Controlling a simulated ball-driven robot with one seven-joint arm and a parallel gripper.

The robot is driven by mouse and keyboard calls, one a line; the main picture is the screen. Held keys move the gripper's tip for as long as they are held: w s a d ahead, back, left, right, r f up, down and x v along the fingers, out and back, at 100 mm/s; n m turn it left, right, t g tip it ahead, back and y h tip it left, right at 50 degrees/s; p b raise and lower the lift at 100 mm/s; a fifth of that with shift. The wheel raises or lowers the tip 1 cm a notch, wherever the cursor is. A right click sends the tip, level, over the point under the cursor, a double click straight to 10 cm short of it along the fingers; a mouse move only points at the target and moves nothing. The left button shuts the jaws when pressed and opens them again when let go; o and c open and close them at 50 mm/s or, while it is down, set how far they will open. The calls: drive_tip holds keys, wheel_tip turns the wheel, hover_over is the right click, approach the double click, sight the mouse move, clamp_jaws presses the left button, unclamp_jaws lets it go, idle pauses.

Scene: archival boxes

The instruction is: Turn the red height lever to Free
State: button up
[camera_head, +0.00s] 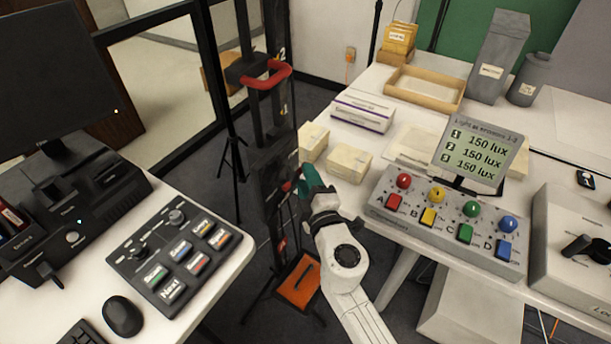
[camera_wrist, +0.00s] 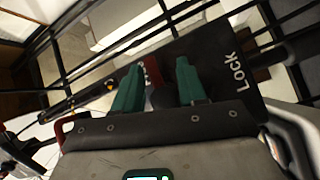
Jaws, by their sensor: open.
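My gripper (camera_head: 308,180) has green fingers and is beside the black upright stand (camera_head: 270,150) in the middle of the head view. A small red part (camera_head: 287,186), perhaps the height lever, shows on the stand just left of the fingers. In the wrist view my gripper (camera_wrist: 158,78) is open, its two fingers apart over a dark plate (camera_wrist: 215,65). White "Lock" lettering is right of the fingers. A red patch with partly hidden lettering (camera_wrist: 151,73) and a dark rounded part (camera_wrist: 164,98) show between the fingers. Whether they touch the lever, I cannot tell.
A red curved handle (camera_head: 268,75) sits higher on the stand, and an orange plate (camera_head: 298,281) is near its foot. A desk with a button panel (camera_head: 175,250) is left. A white table with cream boxes (camera_head: 348,162) and a light control box (camera_head: 445,222) is right.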

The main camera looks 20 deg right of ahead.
drive_tip(key=shift+w, duration=0.65)
drive_tip(key=shift+c, duration=0.5)
clamp_jaws()
